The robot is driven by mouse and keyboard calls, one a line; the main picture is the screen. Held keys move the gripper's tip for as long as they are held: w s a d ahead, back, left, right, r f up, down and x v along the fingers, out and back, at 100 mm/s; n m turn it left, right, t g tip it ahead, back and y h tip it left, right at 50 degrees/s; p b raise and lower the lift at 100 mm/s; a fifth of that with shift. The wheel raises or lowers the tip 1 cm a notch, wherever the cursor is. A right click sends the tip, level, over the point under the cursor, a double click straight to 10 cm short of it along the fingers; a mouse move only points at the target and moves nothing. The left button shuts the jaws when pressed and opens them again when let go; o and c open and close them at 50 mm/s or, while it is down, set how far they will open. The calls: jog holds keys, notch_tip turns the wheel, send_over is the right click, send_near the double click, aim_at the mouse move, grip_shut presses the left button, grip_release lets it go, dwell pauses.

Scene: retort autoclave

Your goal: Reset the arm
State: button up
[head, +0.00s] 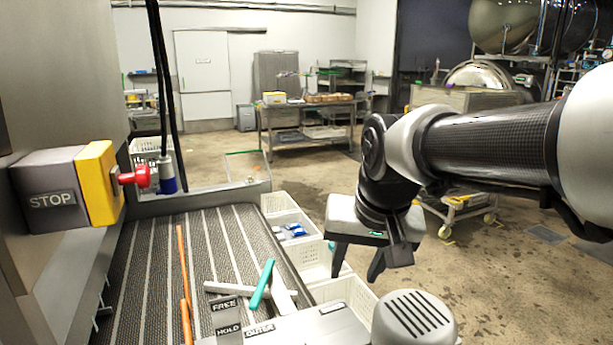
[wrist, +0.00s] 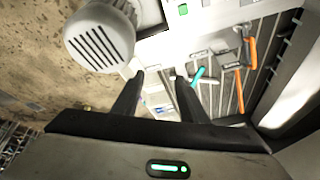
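My arm (head: 485,145) reaches in from the right of the head view and bends down at the wrist. My gripper (head: 356,272) hangs from it with the fingers pointing down, over the right side of the conveyor area near the white crates. In the wrist view my gripper (wrist: 159,78) shows two dark fingers apart, with nothing between them. It is open and touches nothing that I can see.
A ribbed conveyor (head: 150,270) runs at left, with a teal-handled lever (head: 262,284) and FREE/HOLD plates (head: 226,304). A red stop button (head: 135,177) juts out at left. White crates (head: 290,228) line its right side. A grey motor housing (head: 413,320) stands below my gripper. Open floor lies beyond.

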jog(key=s+d+f+n+t+h, duration=0.1)
jog(key=s+d, duration=0.2)
jog(key=s, duration=0.4)
jog(key=s+d+f, duration=0.2)
jog(key=s+d, duration=0.1)
jog(key=s, duration=0.4)
notch_tip(320, 180, up, 12)
jog(key=p, duration=1.2)
jog(key=shift+w+r, duration=0.15)
jog(key=shift+r, duration=0.1)
jog(key=shift+d, duration=0.1)
jog(key=shift+f, duration=0.1)
jog(key=shift+c, duration=1)
